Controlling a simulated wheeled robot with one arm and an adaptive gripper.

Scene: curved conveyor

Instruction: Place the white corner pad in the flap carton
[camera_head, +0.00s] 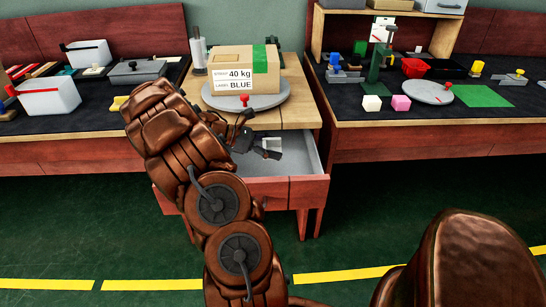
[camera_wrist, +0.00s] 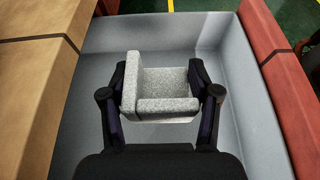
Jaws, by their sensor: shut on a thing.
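The white corner pad (camera_wrist: 165,105) is a speckled, L-shaped block. In the wrist view my gripper (camera_wrist: 158,78) has one finger on each side of it and is shut on it. The pad is inside or just above the open grey drawer (camera_wrist: 222,110); I cannot tell whether it touches the floor. In the head view my gripper (camera_head: 262,148) reaches into the drawer and the pad (camera_head: 273,143) shows partly. A brown carton (camera_head: 262,72) with a green strip and a "40 kg BLUE" label stands on a round grey plate. It looks closed, and I cannot tell whether it is the flap carton.
The drawer's red-brown front (camera_head: 285,191) juts out below the wooden table (camera_head: 298,115). A red knob (camera_head: 244,99) stands before the carton. Side benches hold white bins (camera_head: 48,97), small blocks (camera_head: 372,103) and another round plate (camera_head: 427,91). The green floor in front is clear.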

